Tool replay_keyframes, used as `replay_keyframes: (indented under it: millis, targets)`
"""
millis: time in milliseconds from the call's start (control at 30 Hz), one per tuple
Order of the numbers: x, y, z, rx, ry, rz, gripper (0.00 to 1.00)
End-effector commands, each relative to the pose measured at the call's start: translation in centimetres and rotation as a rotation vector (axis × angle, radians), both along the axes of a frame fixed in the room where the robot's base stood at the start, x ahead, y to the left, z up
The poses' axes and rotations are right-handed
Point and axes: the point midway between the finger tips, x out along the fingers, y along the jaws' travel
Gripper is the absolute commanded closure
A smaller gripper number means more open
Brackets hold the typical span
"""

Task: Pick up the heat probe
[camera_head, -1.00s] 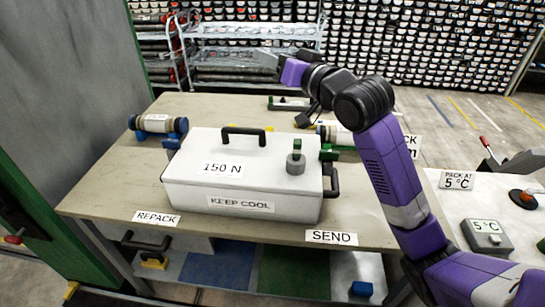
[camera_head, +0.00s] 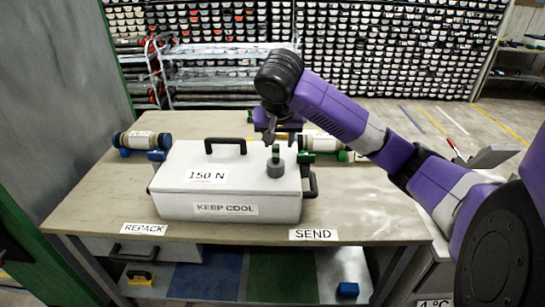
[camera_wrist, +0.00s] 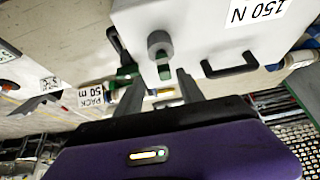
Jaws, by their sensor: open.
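A grey cylinder with a green upright grip (camera_head: 275,163) stands on the right part of the white box's lid; it may be the heat probe, but no label confirms this. In the wrist view the cylinder (camera_wrist: 160,44) is ahead of my gripper (camera_wrist: 161,78), its green grip roughly in line with the gap between the fingers. In the head view my gripper (camera_head: 279,139) points down just above the green grip. It is open and empty. I cannot tell whether a finger touches the grip.
The white box (camera_head: 170,203) has a black top handle (camera_head: 226,141) and a side handle (camera_head: 312,184). Capped tubes lie at back left (camera_head: 140,140) and behind the box at right (camera_head: 322,142). The table's front right (camera_head: 375,215) is clear.

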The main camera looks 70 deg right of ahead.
Motion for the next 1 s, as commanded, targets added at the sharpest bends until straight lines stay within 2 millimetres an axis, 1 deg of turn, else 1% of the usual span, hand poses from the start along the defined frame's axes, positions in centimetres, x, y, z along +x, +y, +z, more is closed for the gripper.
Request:
replay_keyframes:
  millis: [33, 100, 267, 500, 600, 700, 867, 900, 967, 1000]
  targets:
    - [0.2, -0.2, -0.8, 0.004, -0.001, -0.001, 0.54]
    - [0.3, -0.5, -1.5, 0.004, -0.002, 0.0, 0.54]
    - [0.7, -1.1, -2.3, 0.0, 0.002, 0.001, 0.54]
    - [1.7, -2.2, -5.2, -0.001, 0.002, 0.001, 0.54]
    - [1.9, -2.6, -6.0, -0.002, -0.001, 0.002, 0.54]
    - [2.0, -2.7, -6.4, -0.002, -0.001, 0.002, 0.54]
    - [2.0, -2.7, -6.4, -0.002, -0.001, 0.003, 0.54]
    - [2.0, -2.7, -6.4, -0.002, -0.001, 0.003, 0.56]
    - [2.0, -2.7, -6.4, -0.002, -0.001, 0.003, 0.68]
    - [2.0, -2.7, -6.4, -0.002, -0.001, 0.003, 0.76]
